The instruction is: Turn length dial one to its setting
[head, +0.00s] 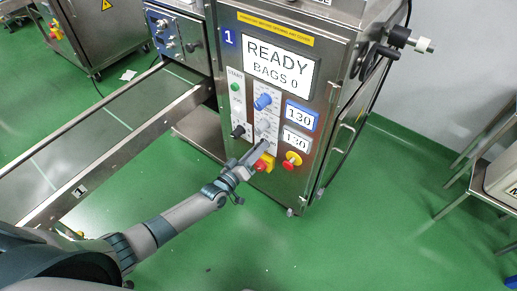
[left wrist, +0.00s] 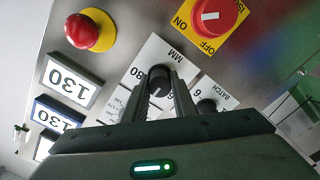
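The machine's front panel carries a blue dial (head: 262,102) beside a blue-framed display reading 130 (head: 300,117). Below it is a grey dial (head: 264,127) beside a pale-framed display reading 130 (head: 295,140). No label shows me which is length dial one. My left gripper (head: 263,146) is at the lower dial. In the left wrist view its fingertips (left wrist: 161,80) flank a dark knob (left wrist: 160,76) on a white plate marked MM. I cannot tell whether they press on it. The blue dial is hidden in that view. My right gripper is not in view.
A red emergency button (head: 289,164) and a red-yellow on/off switch (head: 264,163) sit close below the dial. A black knob (head: 238,131) and green start button (head: 235,87) are to its left. The screen (head: 275,68) reads READY, BAGS 0. A conveyor (head: 120,140) runs at left.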

